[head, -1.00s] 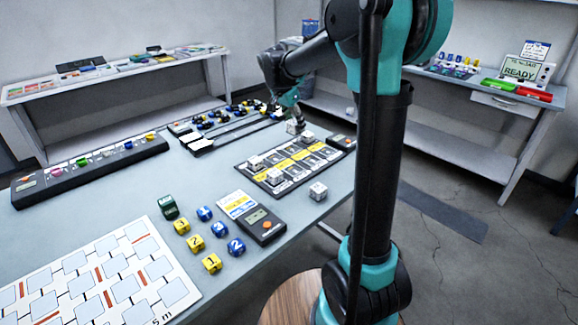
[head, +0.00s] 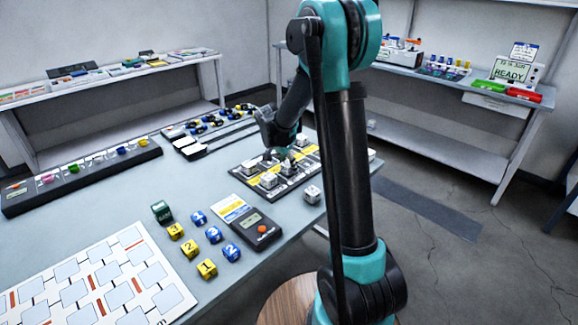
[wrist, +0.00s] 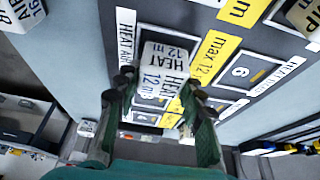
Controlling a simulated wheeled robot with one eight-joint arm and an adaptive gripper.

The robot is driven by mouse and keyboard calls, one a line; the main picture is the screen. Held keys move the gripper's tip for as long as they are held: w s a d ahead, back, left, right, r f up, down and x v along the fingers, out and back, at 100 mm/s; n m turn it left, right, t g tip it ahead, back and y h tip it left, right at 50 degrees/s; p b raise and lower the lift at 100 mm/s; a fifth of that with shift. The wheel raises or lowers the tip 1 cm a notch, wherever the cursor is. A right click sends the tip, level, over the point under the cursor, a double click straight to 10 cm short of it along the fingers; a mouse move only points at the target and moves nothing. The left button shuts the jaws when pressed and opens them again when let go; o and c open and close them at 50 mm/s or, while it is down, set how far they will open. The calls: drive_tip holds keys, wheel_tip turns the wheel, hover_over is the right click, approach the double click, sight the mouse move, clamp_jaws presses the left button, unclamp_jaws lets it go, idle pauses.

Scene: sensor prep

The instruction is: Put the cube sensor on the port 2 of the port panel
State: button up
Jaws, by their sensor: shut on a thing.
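My gripper (wrist: 160,92) is shut on a white cube sensor (wrist: 164,56) marked HEAT 12 m, one finger on each side. In the wrist view the cube is over the dark port panel (wrist: 212,65), which has yellow strips and numbered ports; a 6 is readable. I cannot tell whether the cube touches the panel, and it hides what is under it. In the head view my gripper (head: 284,157) is low over the panel (head: 277,200). Other white cubes (head: 268,180) (head: 250,168) sit on the panel. The port 2 label is not readable.
A loose white cube (head: 312,195) stands on the table by the panel's near right edge. A handheld meter (head: 255,226), blue and yellow cubes (head: 207,268) and a white board (head: 85,270) lie nearer. A dark sensor strip (head: 80,178) lies at left.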

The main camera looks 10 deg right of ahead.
drive_tip(key=shift+f, duration=0.25)
drive_tip(key=o, duration=1.1)
drive_tip(key=v, duration=1.1)
drive_tip(key=s+d+f+n+y, duration=0.1)
drive_tip(key=s+d+f+n, duration=0.1)
drive_tip(key=s, duration=0.7)
drive_tip(key=s+d+f+n+t+y, duration=0.1)
drive_tip(key=s+d+f+n, duration=0.2)
drive_tip(key=s, duration=0.6)
drive_tip(key=s+d+f+n+y, duration=0.1)
drive_tip(key=s+f+n, duration=0.4)
drive_tip(key=s, duration=0.5)
drive_tip(key=shift+d+n+y, duration=0.4)
drive_tip(key=shift+d, duration=0.35)
